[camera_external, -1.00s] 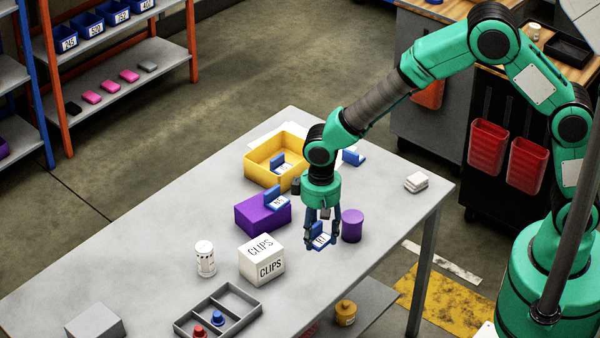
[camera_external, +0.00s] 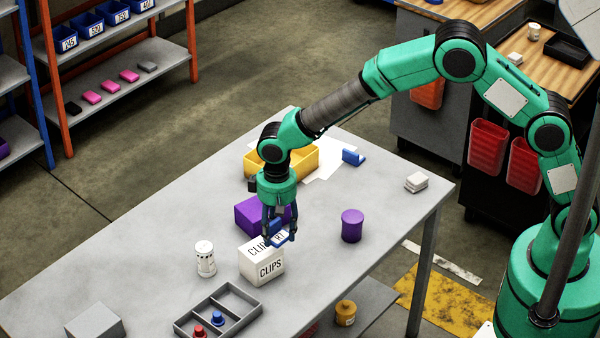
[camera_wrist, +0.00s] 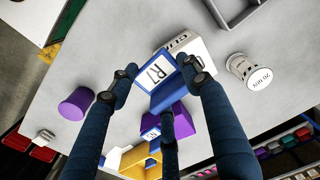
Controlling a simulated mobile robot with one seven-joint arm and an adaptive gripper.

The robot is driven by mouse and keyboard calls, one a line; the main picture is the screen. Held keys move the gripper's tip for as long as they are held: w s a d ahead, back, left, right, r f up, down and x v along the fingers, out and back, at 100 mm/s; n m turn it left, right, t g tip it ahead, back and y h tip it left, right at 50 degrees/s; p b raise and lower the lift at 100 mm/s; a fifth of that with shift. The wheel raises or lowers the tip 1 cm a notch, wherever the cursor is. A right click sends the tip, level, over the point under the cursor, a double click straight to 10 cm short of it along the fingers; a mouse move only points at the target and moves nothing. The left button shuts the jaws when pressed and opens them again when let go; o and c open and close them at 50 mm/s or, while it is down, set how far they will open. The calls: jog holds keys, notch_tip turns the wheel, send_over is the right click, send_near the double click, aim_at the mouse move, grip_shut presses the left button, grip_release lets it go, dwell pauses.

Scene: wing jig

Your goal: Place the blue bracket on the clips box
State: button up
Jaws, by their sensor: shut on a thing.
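The blue bracket (camera_external: 283,238) has a white label, which reads "R7" in the wrist view (camera_wrist: 157,71). My gripper (camera_external: 279,231) is shut on it, with fingers around it in the wrist view (camera_wrist: 162,84). The white clips box (camera_external: 262,267) stands on the table, marked "CLIPS" on top and front. The bracket is over the right back part of its top and hides part of the lettering. I cannot tell whether they touch. In the wrist view the clips box (camera_wrist: 192,44) shows partly behind the bracket.
A purple box (camera_external: 247,213) stands close behind the clips box. A white cylinder (camera_external: 205,259) is left of it, a grey divided tray (camera_external: 245,293) in front. A yellow bin (camera_external: 304,160), another blue bracket (camera_external: 353,157) and a purple cylinder (camera_external: 352,226) are farther back and right.

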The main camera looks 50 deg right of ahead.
aim_at(260, 247)
jog(key=shift+w+a+f, duration=0.1)
jog(key=shift+w+a, duration=0.3)
jog(key=shift+w, duration=0.35)
jog(key=shift+w+a+f, duration=0.1)
jog(key=shift+w+a, duration=0.3)
jog(key=shift+w, duration=0.3)
jog(key=shift+w+a, duration=0.4)
jog(key=shift+w, duration=0.35)
jog(key=shift+b, duration=0.3)
jog(key=shift+f+b, duration=0.4)
jog(key=shift+f, duration=1.35)
jog(key=shift+f, duration=0.15)
jog(key=o, duration=1.2)
notch_tip(260, 247, up, 12)
jog(key=p, duration=0.2)
